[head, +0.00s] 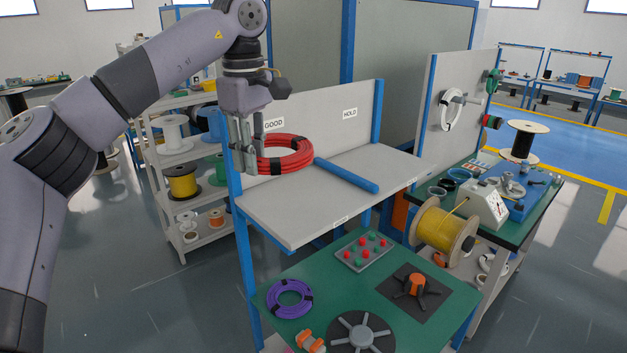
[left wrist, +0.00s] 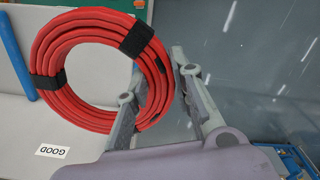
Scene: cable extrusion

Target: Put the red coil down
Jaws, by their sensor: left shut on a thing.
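The red coil (head: 287,153) is a ring of red cable with black ties. My left gripper (head: 246,158) is shut on the coil's left side and holds it in front of the back panel, near the GOOD label (head: 274,124). In the left wrist view the coil (left wrist: 58,62) sits between the fingers (left wrist: 158,95) at its edge. The grey shelf (head: 300,217) lies below, with its left part bare. The coil appears above the shelf; the exact gap is hard to tell. My right gripper is not in view.
A blue divider bar (head: 346,176) lies across the shelf, right of the coil. A HOLD label (head: 350,114) marks the other side. Below, a green table (head: 330,290) carries a purple coil (head: 289,299), a button box (head: 363,251) and spindles. A yellow spool (head: 442,231) stands right.

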